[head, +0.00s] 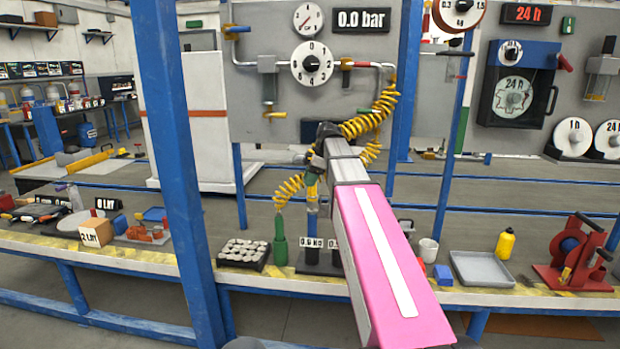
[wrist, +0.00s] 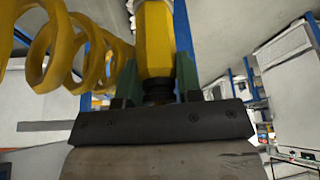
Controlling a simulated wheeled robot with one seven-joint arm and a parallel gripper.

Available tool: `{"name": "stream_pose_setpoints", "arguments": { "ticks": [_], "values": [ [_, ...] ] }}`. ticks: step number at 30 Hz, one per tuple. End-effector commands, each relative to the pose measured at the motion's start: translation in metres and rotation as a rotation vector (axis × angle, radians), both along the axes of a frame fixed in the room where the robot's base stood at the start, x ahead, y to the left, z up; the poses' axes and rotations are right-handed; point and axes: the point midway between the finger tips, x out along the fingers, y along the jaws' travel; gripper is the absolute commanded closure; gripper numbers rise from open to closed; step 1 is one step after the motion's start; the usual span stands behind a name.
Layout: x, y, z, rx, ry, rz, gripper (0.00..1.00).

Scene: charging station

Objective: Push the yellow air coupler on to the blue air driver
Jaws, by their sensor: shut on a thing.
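My gripper (head: 315,176) is near the middle of the head view, above the bench, at the end of my pink and grey arm. It is shut on the yellow air coupler (wrist: 155,40), which stands between the two green fingers in the wrist view. The coupler also shows small below my gripper in the head view (head: 312,193). A yellow coiled hose (head: 368,122) runs by my gripper and shows large at the left of the wrist view (wrist: 55,45).
A green upright tool (head: 280,242) stands on the bench below the hose, beside a black tray of round pieces (head: 243,254). A grey tray (head: 482,268), a yellow bottle (head: 505,244) and a red winch (head: 575,262) stand right. A blue post (head: 177,150) rises at the left.

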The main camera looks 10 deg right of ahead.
Motion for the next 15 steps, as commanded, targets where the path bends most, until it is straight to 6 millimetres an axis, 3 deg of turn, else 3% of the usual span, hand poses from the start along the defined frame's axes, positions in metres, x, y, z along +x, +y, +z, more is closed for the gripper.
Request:
{"name": "stream_pose_setpoints", "arguments": {
  "ticks": [15],
  "values": [
    [0.0, 0.0, -0.0107, 0.0, -0.001, 0.0, 1.0]
  ]
}}
